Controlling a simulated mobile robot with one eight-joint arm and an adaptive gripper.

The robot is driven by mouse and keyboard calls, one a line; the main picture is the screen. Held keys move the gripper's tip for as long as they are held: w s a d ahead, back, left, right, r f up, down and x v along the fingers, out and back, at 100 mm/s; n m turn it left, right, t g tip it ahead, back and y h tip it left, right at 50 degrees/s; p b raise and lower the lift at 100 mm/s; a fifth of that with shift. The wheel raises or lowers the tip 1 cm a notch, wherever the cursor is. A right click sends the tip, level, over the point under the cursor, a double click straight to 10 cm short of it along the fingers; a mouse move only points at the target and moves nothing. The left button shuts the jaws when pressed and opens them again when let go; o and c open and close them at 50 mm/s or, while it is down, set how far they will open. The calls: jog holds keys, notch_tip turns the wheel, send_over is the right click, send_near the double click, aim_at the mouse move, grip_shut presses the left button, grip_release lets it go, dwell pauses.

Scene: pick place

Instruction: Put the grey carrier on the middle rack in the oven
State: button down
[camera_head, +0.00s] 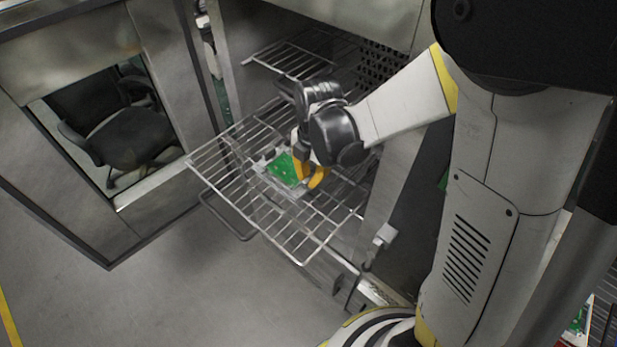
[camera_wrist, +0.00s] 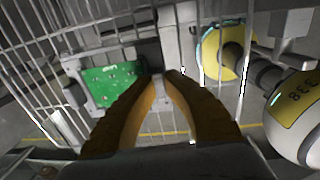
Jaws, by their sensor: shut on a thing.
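The grey carrier (camera_head: 261,163) holds a green circuit board and is at the pulled-out middle rack (camera_head: 301,241) of the oven. In the wrist view the carrier's grey frame (camera_wrist: 76,84) appears against the rack's wires (camera_wrist: 28,62). It looks level and on or very close to the wires; contact cannot be told for certain. My gripper (camera_head: 308,184) is above the carrier's right side. Its yellow fingers (camera_wrist: 164,76) are shut on a grey part of the carrier. The fingers hide part of that edge.
The oven door (camera_head: 160,90) stands open at the left, with a chair seen through its window. Another wire rack (camera_head: 290,62) sits higher inside the oven. Bare wires lie in front of the carrier. My arm passes close to the oven's right side.

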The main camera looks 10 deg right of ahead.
jog(key=shift+f, duration=0.1)
jog(key=shift+f, duration=0.15)
jog(key=c, duration=1.6)
grip_release()
notch_tip(320, 180, up, 12)
jog(key=p, duration=0.3)
jog(key=s+d+r+m+t, duration=0.3)
jog(key=s+m, duration=0.3)
jog(key=m, duration=0.6)
jog(key=s+d+r+m+t, duration=0.3)
jog(key=s+r+m, duration=0.1)
jog(key=m, duration=0.8)
jog(key=shift+s+m+h, duration=0.3)
jog(key=shift+s+m, duration=0.1)
jog(key=shift+s, duration=0.5)
